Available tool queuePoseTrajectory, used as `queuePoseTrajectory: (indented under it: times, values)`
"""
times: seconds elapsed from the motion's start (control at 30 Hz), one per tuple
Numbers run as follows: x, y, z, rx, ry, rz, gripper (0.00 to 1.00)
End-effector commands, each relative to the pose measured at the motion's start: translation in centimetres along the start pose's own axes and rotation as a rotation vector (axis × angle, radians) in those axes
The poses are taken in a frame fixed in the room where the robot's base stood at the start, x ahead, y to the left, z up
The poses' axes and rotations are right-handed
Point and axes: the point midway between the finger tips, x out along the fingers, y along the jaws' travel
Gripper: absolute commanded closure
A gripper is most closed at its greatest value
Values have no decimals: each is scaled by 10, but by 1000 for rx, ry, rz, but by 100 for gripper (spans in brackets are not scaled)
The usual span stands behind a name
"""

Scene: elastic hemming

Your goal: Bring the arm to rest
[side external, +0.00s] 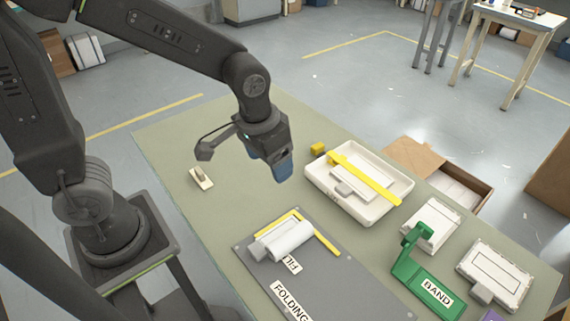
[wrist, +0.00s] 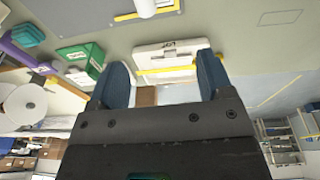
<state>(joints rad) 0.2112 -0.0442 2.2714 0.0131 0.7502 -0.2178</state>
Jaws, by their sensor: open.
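My gripper (side external: 280,168) hangs above the green table (side external: 215,235), left of the white tray, in the side view. In the wrist view its two blue fingers (wrist: 165,80) are spread apart with nothing between them. The arm reaches out over the table from the left, bent downward at the wrist. The gripper is clear of the tabletop and of the objects on it.
A white tray (side external: 385,214) holds a white piece, with a yellow strip (side external: 365,180) across it. A grey folding board (side external: 262,285) bears a white roll (side external: 283,240). A green band holder (side external: 425,280) and white pads stand right. A small pale block (side external: 201,179) lies left.

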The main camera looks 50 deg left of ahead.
Motion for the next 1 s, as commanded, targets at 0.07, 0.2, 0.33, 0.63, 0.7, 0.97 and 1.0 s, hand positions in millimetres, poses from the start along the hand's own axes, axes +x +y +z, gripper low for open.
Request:
queuePoseTrajectory:
  times: [0.07,0.2,0.33,0.63,0.7,0.97,1.0]
  values:
    - [-28,-14,8,-6,64,6,27]
    - [-65,-33,28,-5,160,5,27]
    - [-90,-47,48,-4,239,-4,27]
    - [-109,-60,75,3,327,-25,27]
    - [-110,-60,76,4,329,-26,27]
    - [-110,-60,76,4,329,-25,27]
    - [-110,-60,76,4,329,-25,27]
